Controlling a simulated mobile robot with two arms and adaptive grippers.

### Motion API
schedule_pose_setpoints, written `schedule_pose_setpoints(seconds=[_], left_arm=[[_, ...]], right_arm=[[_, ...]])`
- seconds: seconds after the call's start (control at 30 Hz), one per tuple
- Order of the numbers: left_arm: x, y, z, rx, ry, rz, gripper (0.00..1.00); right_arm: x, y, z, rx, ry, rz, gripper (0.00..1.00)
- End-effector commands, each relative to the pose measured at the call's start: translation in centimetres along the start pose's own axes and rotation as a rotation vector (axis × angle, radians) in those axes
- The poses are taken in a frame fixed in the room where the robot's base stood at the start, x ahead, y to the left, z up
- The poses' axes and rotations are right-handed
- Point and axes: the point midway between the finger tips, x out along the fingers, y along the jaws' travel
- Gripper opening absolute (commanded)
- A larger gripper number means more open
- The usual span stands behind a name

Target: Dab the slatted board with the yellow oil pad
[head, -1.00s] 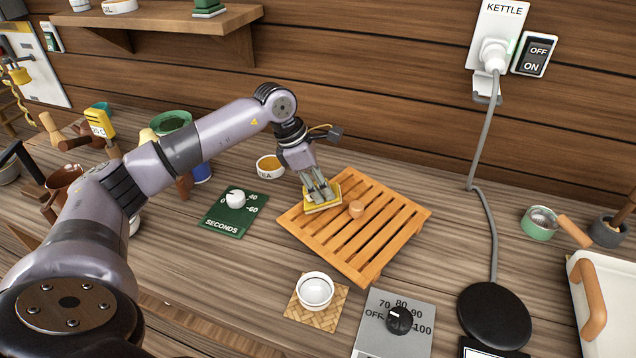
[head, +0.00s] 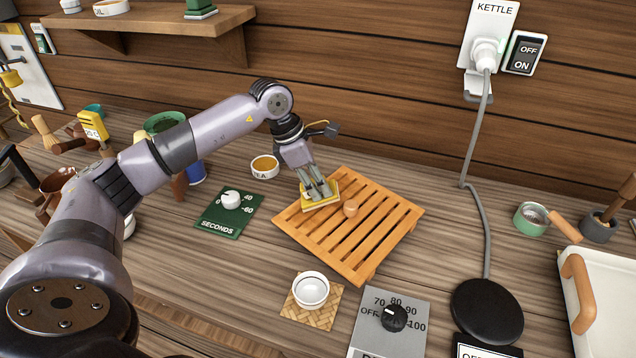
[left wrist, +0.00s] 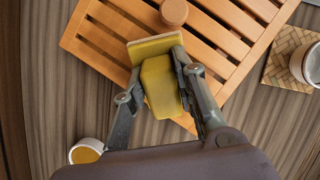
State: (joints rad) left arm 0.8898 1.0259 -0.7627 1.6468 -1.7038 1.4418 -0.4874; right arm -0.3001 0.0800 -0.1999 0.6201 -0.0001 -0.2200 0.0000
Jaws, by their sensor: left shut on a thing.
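The slatted board (head: 346,262) is orange-brown wood and lies on the counter, with a small round wooden knob (head: 351,210) on it. My left gripper (head: 317,188) is shut on the yellow oil pad (head: 321,203) at the board's back left part. In the left wrist view the pad (left wrist: 153,50) has its flat face toward the slats (left wrist: 100,35), and its thick yellow grip (left wrist: 160,88) is between my fingers (left wrist: 158,80). Whether the pad touches the slats cannot be told. My right gripper is out of view.
A white bowl of amber liquid (head: 264,167) stands behind the board. A green seconds dial (head: 222,222) lies to its left. A white cup (head: 311,291) on a woven mat (head: 296,313) and a temperature dial (head: 394,318) are in front. A black kettle base (head: 487,311) is at right.

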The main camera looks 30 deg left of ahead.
Motion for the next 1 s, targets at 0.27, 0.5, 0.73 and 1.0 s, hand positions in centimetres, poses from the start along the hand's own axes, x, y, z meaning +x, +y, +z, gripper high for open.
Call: schedule_pose_setpoints(seconds=[0.27, 0.5, 0.73, 1.0], left_arm=[[-0.1, 0.3, -0.3, -0.002, 0.0, 0.002, 0.0], [-0.4, 1.4, -1.3, -0.002, 0.0, 0.001, 0.0], [-0.7, 2.3, -2.1, -0.001, 0.001, 0.001, 0.0], [-0.9, 2.9, -2.6, 0.0, 0.0, 0.001, 0.0]], right_arm=[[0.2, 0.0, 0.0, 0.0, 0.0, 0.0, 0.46], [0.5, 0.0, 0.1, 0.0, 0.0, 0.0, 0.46], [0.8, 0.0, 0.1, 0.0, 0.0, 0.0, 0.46], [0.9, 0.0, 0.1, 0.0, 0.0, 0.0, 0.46]])
